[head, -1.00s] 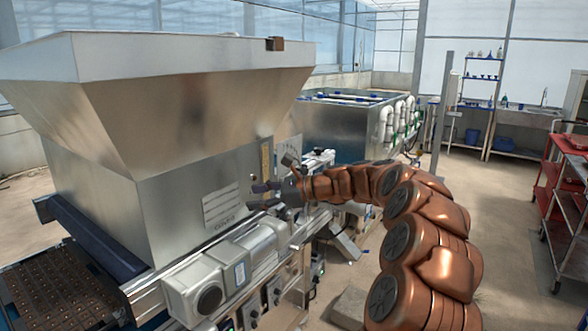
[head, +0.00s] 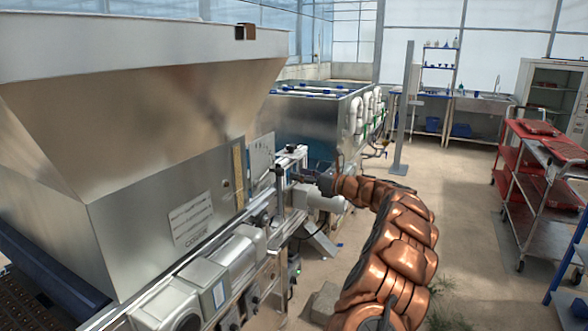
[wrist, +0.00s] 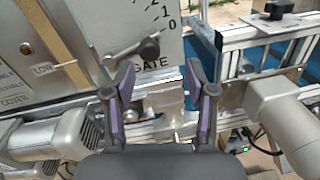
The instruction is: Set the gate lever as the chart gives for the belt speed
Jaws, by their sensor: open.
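The gate plate (head: 262,158) is a pale panel on the side of the hopper. In the wrist view the gate plate (wrist: 190,22) shows the numbers 2, 1 and 0 and the word GATE. The gate lever (wrist: 148,50) has a dark rounded knob, just below the low end of the scale near 0 and 1. My gripper (wrist: 160,68) is open, its two dark-purple fingers below and either side of the knob, not closed on it. In the head view my gripper (head: 292,178) is small and partly hidden. The chart plate (head: 190,218) is too small to read.
A brass-coloured strip (wrist: 62,35) marked LOW stands left of the lever. Grey motors (head: 228,255) and rails lie below the plate, and a grey cylinder (wrist: 285,115) sits close on the right. A red cart (head: 535,175) stands across open floor.

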